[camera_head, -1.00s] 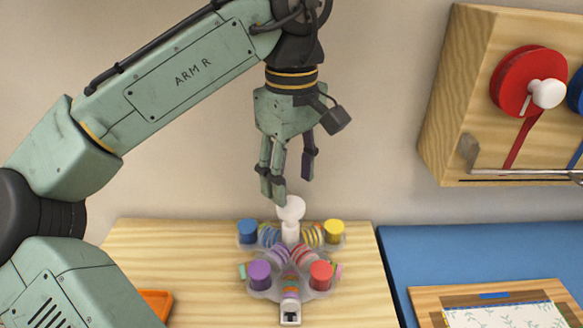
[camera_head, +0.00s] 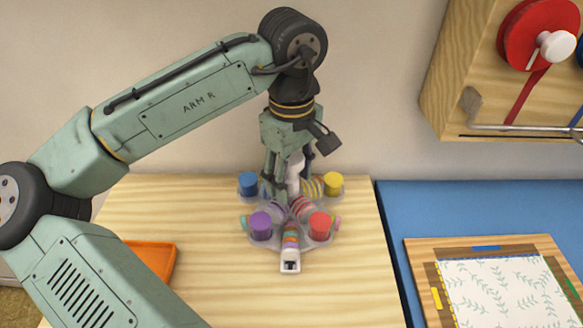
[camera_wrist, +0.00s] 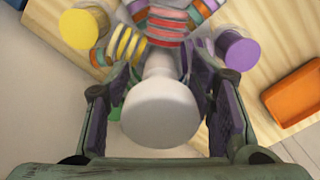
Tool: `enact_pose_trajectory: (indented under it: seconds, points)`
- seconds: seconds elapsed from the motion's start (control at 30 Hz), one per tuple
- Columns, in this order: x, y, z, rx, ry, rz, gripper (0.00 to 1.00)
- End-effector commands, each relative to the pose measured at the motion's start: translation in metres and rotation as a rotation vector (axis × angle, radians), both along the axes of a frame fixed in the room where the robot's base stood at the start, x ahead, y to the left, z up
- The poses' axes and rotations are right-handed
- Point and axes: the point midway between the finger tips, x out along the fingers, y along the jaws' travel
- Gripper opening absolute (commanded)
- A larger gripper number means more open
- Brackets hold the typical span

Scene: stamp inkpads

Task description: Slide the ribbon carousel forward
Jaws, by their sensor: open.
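The ribbon carousel (camera_head: 291,234) stands on the wooden table, with a clear base, several coloured spools and a white central post with a round knob (camera_head: 294,168). Blue (camera_head: 249,184), yellow (camera_head: 333,184), purple (camera_head: 261,226) and red (camera_head: 321,226) cylinders sit around it. My gripper (camera_head: 292,195) points down over the carousel, its fingers on either side of the post. In the wrist view the white knob (camera_wrist: 161,112) lies between the open fingers, with a gap showing on each side. The finger tips are partly hidden among the spools.
An orange tray (camera_head: 152,262) lies at the left of the table (camera_head: 350,285). A blue mat (camera_head: 400,215) with a framed leaf-print sheet (camera_head: 510,290) is at the right. A wooden ribbon holder with a red reel (camera_head: 530,35) is on the wall. The table in front of the carousel is clear.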

Motion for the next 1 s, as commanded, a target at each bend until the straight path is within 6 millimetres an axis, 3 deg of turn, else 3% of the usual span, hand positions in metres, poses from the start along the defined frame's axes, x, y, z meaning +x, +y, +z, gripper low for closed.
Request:
enact_pose_trajectory:
  seconds: [0.13,0.87,1.0]
  points:
    - [-0.0001,0.0001,0.0,0.0,0.0,0.0,0.5]
    - [-0.0001,0.0,0.0003,0.0,0.0,0.0,0.01]
    - [0.0,0.0,0.0003,0.0,0.0,0.0,0.0]
